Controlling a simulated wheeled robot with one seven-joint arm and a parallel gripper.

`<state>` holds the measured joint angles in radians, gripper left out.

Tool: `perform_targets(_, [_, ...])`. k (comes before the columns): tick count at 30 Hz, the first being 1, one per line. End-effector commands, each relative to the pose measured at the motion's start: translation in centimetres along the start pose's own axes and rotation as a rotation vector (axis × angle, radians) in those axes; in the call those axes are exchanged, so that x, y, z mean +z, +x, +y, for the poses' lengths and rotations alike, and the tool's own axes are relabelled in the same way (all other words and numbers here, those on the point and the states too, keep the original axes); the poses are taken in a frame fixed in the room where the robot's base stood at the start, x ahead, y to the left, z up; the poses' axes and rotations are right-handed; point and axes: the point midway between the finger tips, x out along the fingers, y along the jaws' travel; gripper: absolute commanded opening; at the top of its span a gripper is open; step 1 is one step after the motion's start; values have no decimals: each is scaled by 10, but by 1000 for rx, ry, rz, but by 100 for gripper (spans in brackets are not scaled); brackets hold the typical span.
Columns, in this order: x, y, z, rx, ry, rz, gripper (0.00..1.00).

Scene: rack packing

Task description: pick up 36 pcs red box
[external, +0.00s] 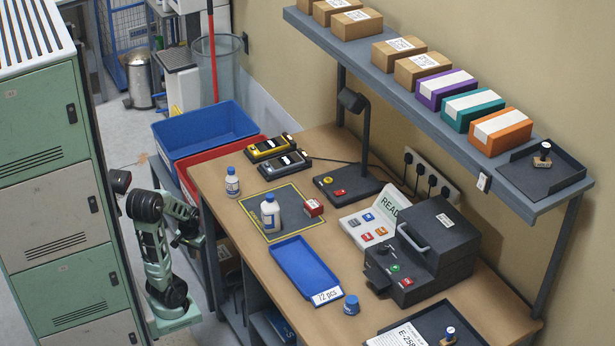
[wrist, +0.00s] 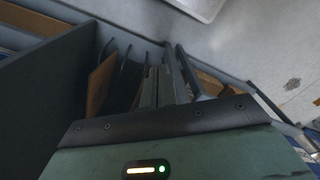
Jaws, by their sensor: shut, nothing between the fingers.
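A small red box (external: 313,207) with a white label sits on the dark yellow-edged mat (external: 290,228) on the wooden bench; its print is too small to read. My gripper (external: 190,238) is low at the bench's left end, well apart from the red box and partly hidden by my arm. In the wrist view my gripper (wrist: 165,85) is shut and empty, pointing toward a grey compartment with upright dividers and brown board. The red box is not visible there.
A blue bin (external: 205,130) and a red bin (external: 215,160) stand beyond the bench's left end. Green lockers (external: 50,200) are close left.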

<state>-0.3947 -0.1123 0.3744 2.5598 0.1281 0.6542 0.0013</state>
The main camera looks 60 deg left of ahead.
Motion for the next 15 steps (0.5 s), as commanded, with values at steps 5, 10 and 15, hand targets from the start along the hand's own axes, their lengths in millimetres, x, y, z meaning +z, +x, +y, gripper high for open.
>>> perform_targets(5, [0,0,0,0,0,0,0])
perform_targets(10, [0,0,0,0,0,0,3])
perform_targets(15, [0,0,0,0,0,0,50])
